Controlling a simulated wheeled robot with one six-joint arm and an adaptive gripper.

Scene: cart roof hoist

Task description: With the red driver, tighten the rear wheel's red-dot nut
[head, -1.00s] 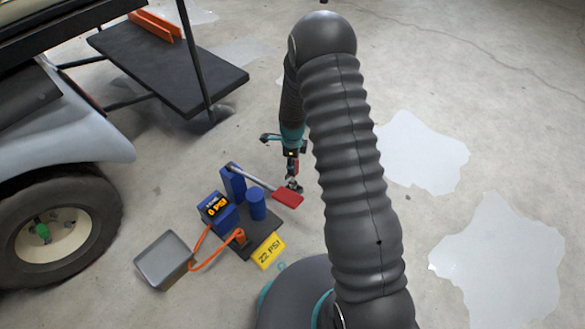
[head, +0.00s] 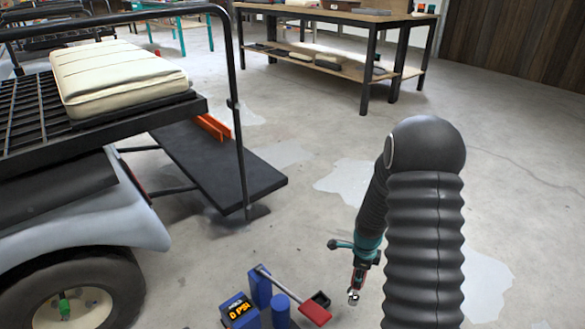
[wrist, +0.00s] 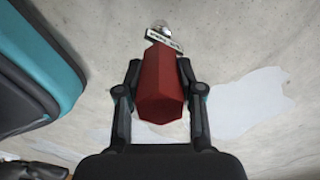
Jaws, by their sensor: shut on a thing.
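In the head view my gripper (head: 359,277) hangs to the right of the tool stand, and the driver's silver end (head: 353,297) points down. The rear wheel (head: 112,290) is at the lower left, partly cut off, with a cream hub and a green piece (head: 64,305) on it. I cannot make out a red-dot nut.
The cart's black rear platform (head: 225,175) juts out with an upright post. A workbench (head: 340,18) stands behind. Floor right of the platform is clear.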

